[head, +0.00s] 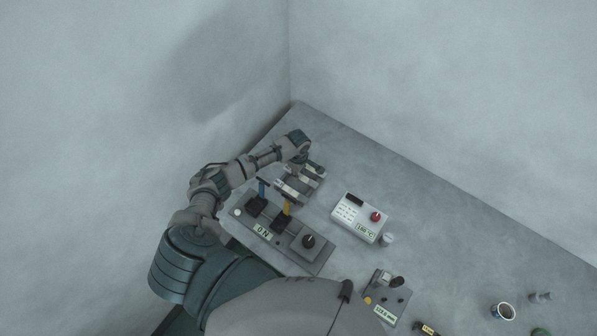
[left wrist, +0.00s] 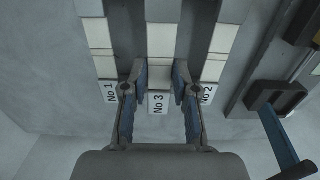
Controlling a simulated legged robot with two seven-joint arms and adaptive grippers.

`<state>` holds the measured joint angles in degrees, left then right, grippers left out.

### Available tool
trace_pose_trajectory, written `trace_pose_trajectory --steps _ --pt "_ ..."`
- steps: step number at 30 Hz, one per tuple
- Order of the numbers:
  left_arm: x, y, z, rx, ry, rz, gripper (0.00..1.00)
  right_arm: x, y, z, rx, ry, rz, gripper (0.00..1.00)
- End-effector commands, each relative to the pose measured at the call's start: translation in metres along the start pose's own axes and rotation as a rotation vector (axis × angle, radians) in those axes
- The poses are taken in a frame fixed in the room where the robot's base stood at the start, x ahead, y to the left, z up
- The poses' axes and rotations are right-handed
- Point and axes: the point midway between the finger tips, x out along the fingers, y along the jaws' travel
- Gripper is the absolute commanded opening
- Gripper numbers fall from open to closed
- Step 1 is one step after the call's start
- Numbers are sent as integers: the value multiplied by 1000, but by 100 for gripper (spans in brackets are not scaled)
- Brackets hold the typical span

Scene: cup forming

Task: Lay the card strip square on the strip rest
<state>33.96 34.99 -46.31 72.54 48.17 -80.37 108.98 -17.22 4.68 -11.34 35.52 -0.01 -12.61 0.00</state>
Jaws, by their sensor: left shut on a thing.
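My left gripper (head: 302,158) reaches over the grey rack of pale strips (head: 293,188) near the table's far left corner. In the left wrist view its two fingertips (left wrist: 159,76) stand on either side of the middle pale strip (left wrist: 163,40), above the "No 3" label (left wrist: 158,103). The gripper is shut on this card strip, though the finger contact is hard to make out. Similar pale strips lie left, by "No 1" (left wrist: 108,91), and right, by "No 2" (left wrist: 206,95). I cannot tell which part is the strip rest. My right gripper is not in view.
A grey control panel (head: 283,236) with blue and yellow levers and a knob stands just in front. A white box with a red button (head: 359,217) is to its right. A smaller panel (head: 387,296) and a cup (head: 503,311) are nearer. The table's right middle is clear.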

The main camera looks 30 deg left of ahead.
Motion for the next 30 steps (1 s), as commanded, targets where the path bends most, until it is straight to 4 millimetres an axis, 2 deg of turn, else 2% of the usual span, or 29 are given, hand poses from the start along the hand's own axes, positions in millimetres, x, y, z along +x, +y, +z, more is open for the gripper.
trace_pose_trajectory --steps 6,21,30 --pt "0 0 2 1 2 0 4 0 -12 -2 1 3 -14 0" --pt "-1 0 -4 0 0 0 4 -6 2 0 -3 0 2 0" --pt "0 0 -7 0 1 0 4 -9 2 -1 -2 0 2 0"
